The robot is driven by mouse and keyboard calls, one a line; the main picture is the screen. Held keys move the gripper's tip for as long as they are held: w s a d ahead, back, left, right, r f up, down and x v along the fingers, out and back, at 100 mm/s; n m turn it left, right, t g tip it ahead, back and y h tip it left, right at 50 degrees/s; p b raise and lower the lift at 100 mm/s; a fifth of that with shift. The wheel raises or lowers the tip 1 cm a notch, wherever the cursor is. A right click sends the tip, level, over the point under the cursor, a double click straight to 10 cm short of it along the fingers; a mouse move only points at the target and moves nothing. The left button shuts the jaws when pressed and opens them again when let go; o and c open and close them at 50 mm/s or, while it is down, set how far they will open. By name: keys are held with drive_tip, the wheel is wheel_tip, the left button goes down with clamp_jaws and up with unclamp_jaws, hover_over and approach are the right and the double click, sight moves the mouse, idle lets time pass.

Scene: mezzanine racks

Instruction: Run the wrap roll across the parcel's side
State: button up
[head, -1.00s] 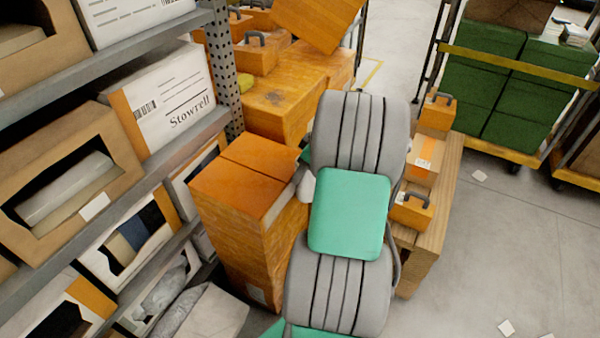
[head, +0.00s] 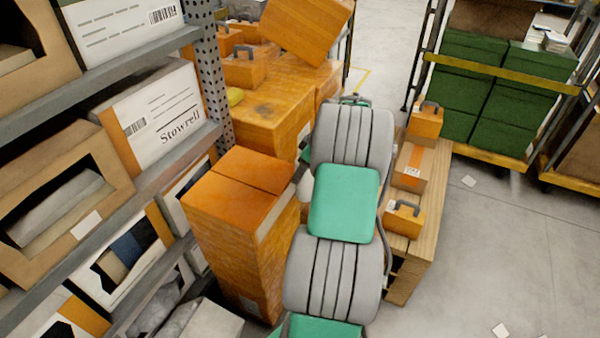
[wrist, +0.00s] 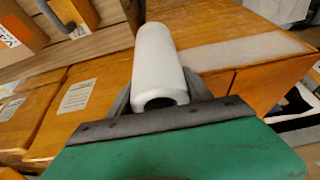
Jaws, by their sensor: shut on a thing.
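My gripper (wrist: 160,82) is shut on a white wrap roll (wrist: 155,55), which sticks out from between the fingers with its hollow end facing the camera. The parcel is a tall orange-brown box (head: 238,225) left of my arm in the head view. In the wrist view its orange surface (wrist: 210,58) lies behind and right of the roll, with a pale band across it. I cannot tell whether the roll touches it. In the head view my arm hides the gripper; a small white part beside the parcel may be the roll.
A grey rack (head: 120,75) with cartons stands close on the left. A wooden bench (head: 425,240) with small orange boxes is right of my arm. Orange boxes (head: 270,100) stand behind the parcel. A cart of green crates (head: 500,90) is at the back right. Floor at right is mostly clear.

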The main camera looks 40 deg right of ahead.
drive_tip(key=shift+w+d, duration=0.1)
drive_tip(key=shift+d, duration=0.1)
drive_tip(key=s+d, duration=0.2)
drive_tip(key=s, duration=0.4)
drive_tip(key=shift+s+d+b, duration=0.15)
drive_tip(key=shift+s+b, duration=0.2)
idle(0.4)
